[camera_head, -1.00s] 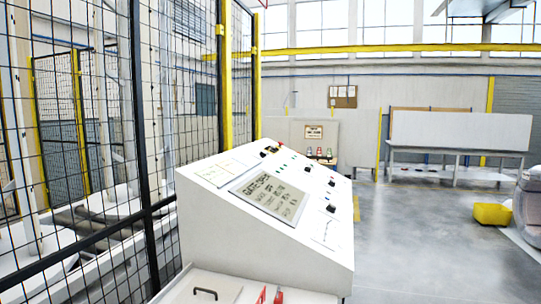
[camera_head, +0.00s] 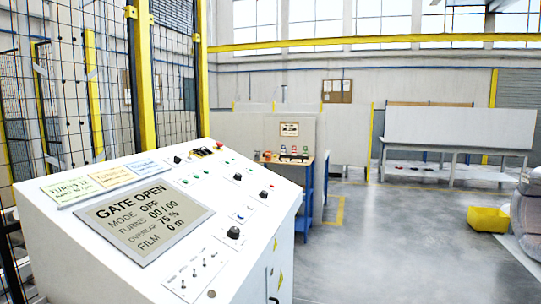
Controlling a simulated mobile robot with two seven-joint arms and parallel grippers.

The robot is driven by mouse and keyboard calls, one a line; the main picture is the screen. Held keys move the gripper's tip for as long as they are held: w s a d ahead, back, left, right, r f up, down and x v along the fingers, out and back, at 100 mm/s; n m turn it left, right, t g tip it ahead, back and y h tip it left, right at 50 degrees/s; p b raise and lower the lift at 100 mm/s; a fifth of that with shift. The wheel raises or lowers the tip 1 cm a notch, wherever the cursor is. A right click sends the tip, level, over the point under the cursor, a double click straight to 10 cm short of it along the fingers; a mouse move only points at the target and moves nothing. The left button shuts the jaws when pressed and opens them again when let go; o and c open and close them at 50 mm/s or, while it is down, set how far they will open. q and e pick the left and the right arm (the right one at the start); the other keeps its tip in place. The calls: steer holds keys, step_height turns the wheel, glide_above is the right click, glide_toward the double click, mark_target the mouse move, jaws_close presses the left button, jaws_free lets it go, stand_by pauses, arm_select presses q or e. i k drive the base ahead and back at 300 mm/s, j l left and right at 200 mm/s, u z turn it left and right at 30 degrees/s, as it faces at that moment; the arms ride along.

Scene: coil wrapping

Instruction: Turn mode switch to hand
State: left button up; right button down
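A white sloped control console (camera_head: 90,260) stands at the lower left in the head view. Its display (camera_head: 145,220) reads GATE OPEN, MODE OFF, TURNS 00/00, OVERLAP 75 %, FILM 0 m. Several black knobs sit on the panel: one at the lower right (camera_head: 234,233), one further up (camera_head: 238,177), and one near the top left (camera_head: 177,159). Their labels are too small to read, so I cannot tell which is the mode switch. Neither of my grippers is in view.
A black mesh fence with yellow posts (camera_head: 144,80) stands behind the console on the left. A blue-framed bench (camera_head: 308,200) with small coloured items is beyond it. A yellow bin (camera_head: 488,219) lies at the right. The grey floor (camera_head: 390,250) between is clear.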

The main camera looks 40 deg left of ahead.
mark_target(177, 160)
steer(key=i+u, duration=0.15)
steer(key=i, duration=0.35)
steer(key=i+l+u, duration=0.15)
steer(key=i, duration=0.35)
steer(key=i+l+u, duration=0.1)
steer(key=i, duration=0.35)
